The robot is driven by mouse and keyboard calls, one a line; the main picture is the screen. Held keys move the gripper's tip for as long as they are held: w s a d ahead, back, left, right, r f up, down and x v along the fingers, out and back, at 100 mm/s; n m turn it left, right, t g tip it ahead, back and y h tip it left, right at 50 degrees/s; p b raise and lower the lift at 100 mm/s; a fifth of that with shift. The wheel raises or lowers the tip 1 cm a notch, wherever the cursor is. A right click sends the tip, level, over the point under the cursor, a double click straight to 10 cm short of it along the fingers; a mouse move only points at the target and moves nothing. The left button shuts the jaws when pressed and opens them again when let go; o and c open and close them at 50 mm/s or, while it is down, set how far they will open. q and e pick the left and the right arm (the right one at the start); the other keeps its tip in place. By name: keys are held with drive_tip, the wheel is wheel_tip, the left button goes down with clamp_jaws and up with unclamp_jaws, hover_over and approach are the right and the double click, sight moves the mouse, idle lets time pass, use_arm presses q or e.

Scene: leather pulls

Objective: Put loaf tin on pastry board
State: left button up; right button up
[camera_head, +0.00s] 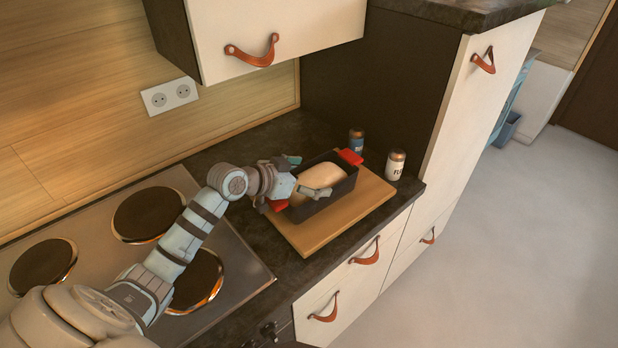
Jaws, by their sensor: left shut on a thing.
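The loaf tin (322,202) is dark, with red grips at its two ends and a pale loaf of dough inside. It is over the wooden pastry board (318,233); I cannot tell whether its base touches the board. My left gripper (311,177) reaches in from the left and is shut on the tin at its left end, with a finger showing on either side. The gripper hides part of that end. My right gripper is not in view.
A blue can (356,141) and a white labelled canister (395,164) stand behind and right of the board. A stovetop (236,289) with several dark plates lies at left. A wall cupboard (290,30) hangs above; a tall cabinet (470,110) bounds the counter at right.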

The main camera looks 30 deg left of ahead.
use_arm(q)
drive_tip(key=o, duration=1.3)
drive_tip(key=shift+r, duration=0.15)
drive_tip(key=p+v, duration=0.3)
drive_tip(key=v, duration=0.8)
drive_tip(key=shift+a+r, duration=0.1)
drive_tip(key=shift+a, duration=0.05)
drive_tip(key=shift+s+r+p, duration=0.2)
drive_tip(key=shift+s+p, duration=0.25)
drive_tip(key=shift+p, duration=0.1)
